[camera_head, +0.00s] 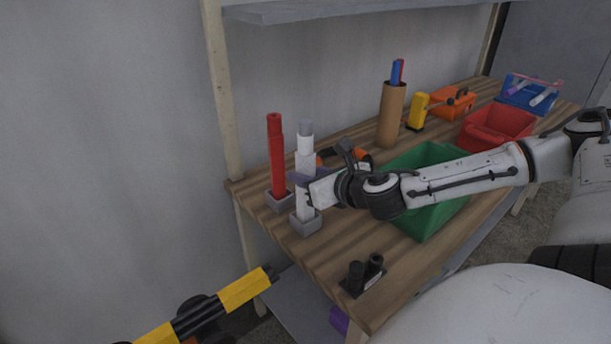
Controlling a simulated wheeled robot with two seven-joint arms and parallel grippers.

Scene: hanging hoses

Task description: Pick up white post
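The white post (305,147) stands upright in a grey square base (306,226) at the left end of the wooden workbench. It has a grey top. My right gripper (306,184) is at the post's middle, reaching in from the right. Its fingers overlap the post in this view, and part of the post is hidden behind them. I cannot tell whether the fingers are closed on it. My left gripper is not in view.
A red post (276,155) stands close behind the white one in its own base. A green bin (430,222) sits below my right arm. A cardboard tube (391,115), red bin (497,127) and orange toolbox (452,102) stand farther back. Black cylinders (364,272) are near the front edge.

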